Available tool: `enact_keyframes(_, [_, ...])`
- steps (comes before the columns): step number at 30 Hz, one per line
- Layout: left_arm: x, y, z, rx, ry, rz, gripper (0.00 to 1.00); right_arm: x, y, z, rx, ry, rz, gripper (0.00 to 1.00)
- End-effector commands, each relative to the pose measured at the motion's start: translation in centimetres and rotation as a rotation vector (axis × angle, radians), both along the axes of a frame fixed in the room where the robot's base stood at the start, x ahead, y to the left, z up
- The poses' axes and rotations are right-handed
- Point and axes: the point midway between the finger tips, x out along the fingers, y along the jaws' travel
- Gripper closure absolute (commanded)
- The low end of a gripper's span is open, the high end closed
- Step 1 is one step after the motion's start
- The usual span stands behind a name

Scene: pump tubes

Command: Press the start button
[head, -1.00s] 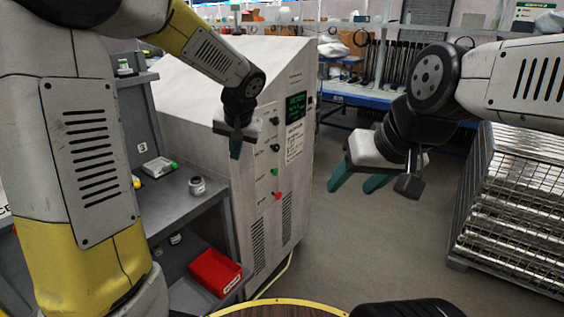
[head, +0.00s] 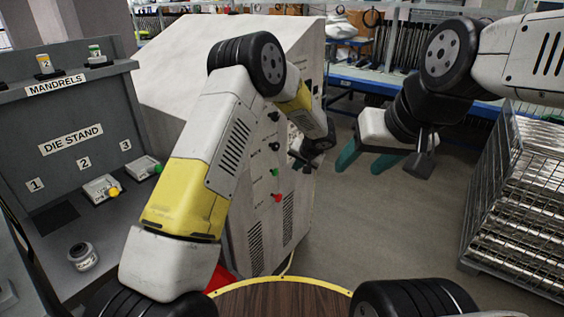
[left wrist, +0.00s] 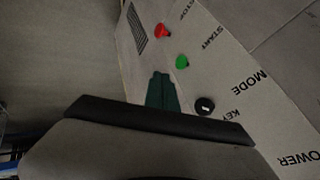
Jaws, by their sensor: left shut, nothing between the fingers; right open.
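The start button (head: 275,172) is a small green knob on the front of the pale cabinet (head: 245,205). In the left wrist view the green start button (left wrist: 182,62) sits beside the printed word START. The red stop button (head: 278,197) is just below it in the head view; it also shows in the left wrist view (left wrist: 161,30). My left gripper (head: 298,162) is shut and empty, in front of the cabinet to the right of the green button. Its teal fingertips (left wrist: 162,80) appear apart from the button. My right gripper (head: 378,160) is open and empty, right of the cabinet.
Two black knobs (head: 274,146) sit above the green button; one, beside the word KEY, shows in the left wrist view (left wrist: 205,105). A grey die stand (head: 75,165) is at left. A metal rack (head: 520,200) of shiny tubes stands at right. Floor between is clear.

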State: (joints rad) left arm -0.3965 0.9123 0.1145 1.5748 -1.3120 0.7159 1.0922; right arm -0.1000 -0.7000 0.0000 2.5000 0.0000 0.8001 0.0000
Motion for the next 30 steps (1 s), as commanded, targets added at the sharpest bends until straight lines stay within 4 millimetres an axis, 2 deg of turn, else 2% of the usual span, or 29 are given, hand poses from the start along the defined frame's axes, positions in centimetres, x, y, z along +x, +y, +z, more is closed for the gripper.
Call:
enact_keyframes(11, [0.4,0.2,-0.6,0.0,0.002,0.001,1.0,0.0,0.0,0.0,0.0,0.0,0.0,0.45])
enact_keyframes(14, [1.1,0.6,-1.7,0.0,0.003,0.003,1.0,0.0,0.0,0.0,0.0,0.0,0.0,0.45])
enact_keyframes(26, [5.6,2.6,-8.4,-0.002,0.002,0.004,1.0,0.0,0.0,0.0,0.0,0.0,0.0,0.45])
enact_keyframes(30, [6.7,4.6,-8.0,-0.002,0.0,0.004,1.0,0.0,0.0,0.0,0.0,0.0,0.0,0.45])
